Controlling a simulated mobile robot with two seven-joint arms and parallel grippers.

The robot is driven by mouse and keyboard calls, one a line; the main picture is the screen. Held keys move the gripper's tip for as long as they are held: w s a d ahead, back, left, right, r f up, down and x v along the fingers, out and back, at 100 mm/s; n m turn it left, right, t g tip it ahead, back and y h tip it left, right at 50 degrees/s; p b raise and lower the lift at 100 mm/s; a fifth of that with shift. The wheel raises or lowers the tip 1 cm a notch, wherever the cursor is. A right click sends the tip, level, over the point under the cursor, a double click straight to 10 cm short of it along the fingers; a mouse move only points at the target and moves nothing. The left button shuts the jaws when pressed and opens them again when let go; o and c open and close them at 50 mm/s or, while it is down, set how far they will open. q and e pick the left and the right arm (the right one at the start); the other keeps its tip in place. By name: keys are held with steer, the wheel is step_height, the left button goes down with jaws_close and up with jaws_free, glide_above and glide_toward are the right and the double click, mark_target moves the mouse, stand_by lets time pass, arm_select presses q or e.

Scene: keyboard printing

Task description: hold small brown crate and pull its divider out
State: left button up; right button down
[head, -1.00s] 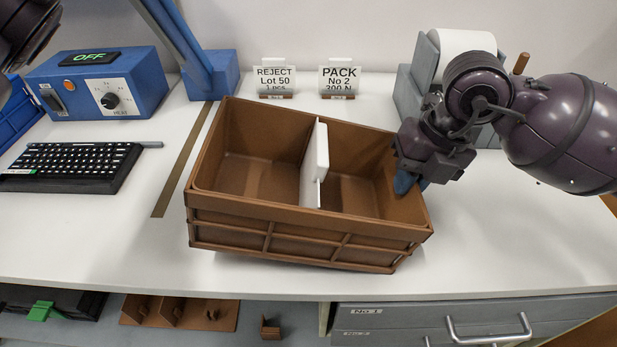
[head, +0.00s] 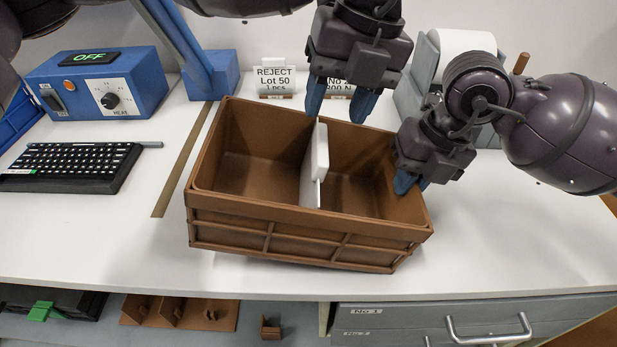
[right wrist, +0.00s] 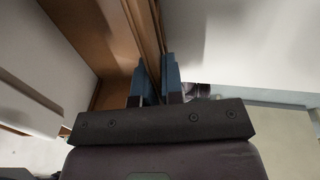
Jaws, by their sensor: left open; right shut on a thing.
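The small brown crate (head: 310,240) stands on the white bench, turned a little, with its open top up. Its white divider (head: 316,165) stands upright across the middle between two empty compartments. My right gripper (head: 408,184) is shut on the crate's right end wall, which also shows between its blue fingers in the right wrist view (right wrist: 153,75). My left gripper (head: 340,104) is open above the crate's back rim, fingers pointing down, a little above and behind the divider. It holds nothing. The left fingers hide part of the back rim.
A blue heater box (head: 100,84) and a black keyboard (head: 70,166) are at left. A grey roll holder (head: 425,75) stands behind my right gripper. The bench in front of the crate is clear.

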mark_target(323, 141)
arm_select(q)
steer(key=shift+x, duration=3.6)
steer(key=shift+c, duration=0.3)
jaws_close()
steer(key=c, duration=0.6)
jaws_free()
jaws_close()
steer(key=v, duration=1)
steer(key=shift+r, duration=0.3)
steer(key=shift+d, duration=0.1)
